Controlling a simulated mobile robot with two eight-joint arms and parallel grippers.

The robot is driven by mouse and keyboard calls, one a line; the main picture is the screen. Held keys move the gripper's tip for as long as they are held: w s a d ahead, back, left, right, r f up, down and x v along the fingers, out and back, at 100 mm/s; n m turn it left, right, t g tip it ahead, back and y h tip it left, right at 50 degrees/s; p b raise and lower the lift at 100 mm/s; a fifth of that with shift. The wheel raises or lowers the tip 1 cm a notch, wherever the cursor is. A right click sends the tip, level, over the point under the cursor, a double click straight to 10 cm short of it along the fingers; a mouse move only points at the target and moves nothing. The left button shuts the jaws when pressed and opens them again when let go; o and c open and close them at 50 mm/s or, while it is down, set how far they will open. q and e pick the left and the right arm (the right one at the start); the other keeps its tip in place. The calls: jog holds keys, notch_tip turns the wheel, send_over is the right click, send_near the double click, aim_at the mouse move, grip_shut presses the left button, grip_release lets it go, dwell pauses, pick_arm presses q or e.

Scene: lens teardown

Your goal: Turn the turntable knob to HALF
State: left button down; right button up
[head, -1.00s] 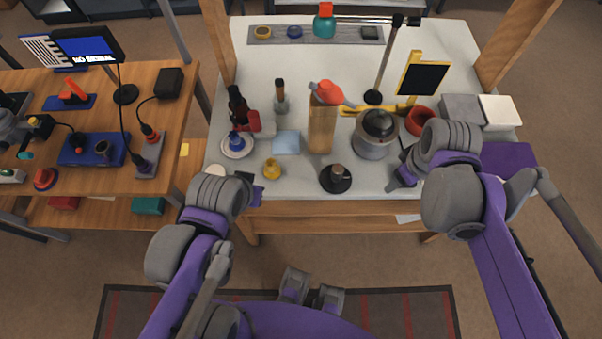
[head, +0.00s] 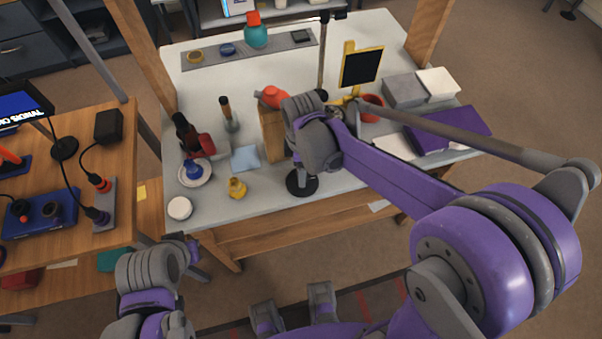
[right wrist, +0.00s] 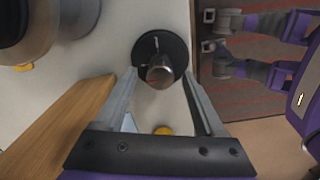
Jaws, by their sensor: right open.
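The turntable knob is a grey metal cylinder on a round black base (head: 302,184) near the table's front edge. In the right wrist view the knob (right wrist: 160,71) stands on its base, with a thin pale mark on the base; no HALF label can be read. My right gripper (right wrist: 161,78) is open, its fingers on either side of the knob in that view; contact cannot be told. In the head view my right wrist hides those fingers and part of the base. My left gripper (head: 197,260) is low in front of the table's left corner, its fingers unclear.
A wooden block (right wrist: 68,122) stands close beside my right gripper. A yellow piece (head: 237,187), a blue cloth (head: 245,158) and a white dish (head: 180,208) lie left of the knob. A purple pad (head: 455,133) lies at the right.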

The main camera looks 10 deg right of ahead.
jog(key=shift+f, duration=1.45)
grip_shut()
